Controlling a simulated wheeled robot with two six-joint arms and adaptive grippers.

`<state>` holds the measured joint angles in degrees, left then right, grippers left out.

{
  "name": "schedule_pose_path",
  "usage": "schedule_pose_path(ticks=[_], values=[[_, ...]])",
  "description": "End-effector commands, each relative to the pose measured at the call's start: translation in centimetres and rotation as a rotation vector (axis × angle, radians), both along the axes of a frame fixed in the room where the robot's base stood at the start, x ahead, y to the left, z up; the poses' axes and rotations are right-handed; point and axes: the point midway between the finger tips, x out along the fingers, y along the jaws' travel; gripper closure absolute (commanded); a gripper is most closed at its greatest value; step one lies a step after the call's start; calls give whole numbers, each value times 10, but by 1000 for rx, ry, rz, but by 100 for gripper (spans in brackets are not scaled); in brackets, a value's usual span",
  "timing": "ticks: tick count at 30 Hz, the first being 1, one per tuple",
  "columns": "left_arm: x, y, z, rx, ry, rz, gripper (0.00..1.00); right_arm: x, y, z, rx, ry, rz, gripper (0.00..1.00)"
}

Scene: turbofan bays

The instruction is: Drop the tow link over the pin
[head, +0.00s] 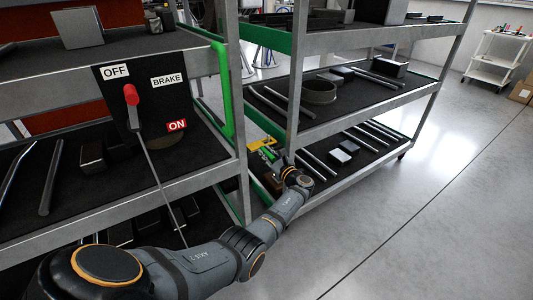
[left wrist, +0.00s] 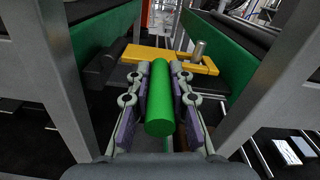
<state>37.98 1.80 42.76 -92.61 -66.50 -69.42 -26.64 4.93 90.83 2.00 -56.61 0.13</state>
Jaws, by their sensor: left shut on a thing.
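My left gripper (head: 274,158) is between the two carts. In the left wrist view its fingers (left wrist: 159,100) are shut on a green cylindrical handle (left wrist: 159,95). Just beyond it, a yellow tow link (left wrist: 150,55) spans the gap between the green cart rails; it shows small in the head view (head: 259,143). A grey upright pin (left wrist: 198,50) stands at the link's right end. I cannot tell whether the link is around the pin or beside it. The join between handle and link is hidden by the gripper. My right gripper is out of view.
The left cart (head: 120,61) has a brake panel (head: 155,112) with a red-knobbed lever (head: 131,95) up near OFF. The right cart (head: 375,112) carries rods, blocks and a ring. Metal posts flank the gripper closely. Open floor (head: 430,210) lies to the right.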

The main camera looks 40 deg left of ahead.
Motion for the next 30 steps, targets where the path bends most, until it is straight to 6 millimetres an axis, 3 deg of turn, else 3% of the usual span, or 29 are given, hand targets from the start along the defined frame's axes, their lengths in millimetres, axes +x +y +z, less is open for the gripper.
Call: schedule_pose_path(ticks=[9, 10, 11, 21, 26, 30], values=[[0, 1, 0, 3, 2, -1, 100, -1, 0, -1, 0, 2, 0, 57], [0, 1, 0, 3, 2, -1, 76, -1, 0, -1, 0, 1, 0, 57], [0, 1, 0, 3, 2, -1, 72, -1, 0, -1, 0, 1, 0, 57], [-1, -2, -1, 1, 2, -1, 70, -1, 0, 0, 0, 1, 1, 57], [-10, -25, -2, -1, 1, -3, 70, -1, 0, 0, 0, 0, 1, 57], [-24, -58, -2, -3, 2, -3, 70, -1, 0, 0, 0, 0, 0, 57]])
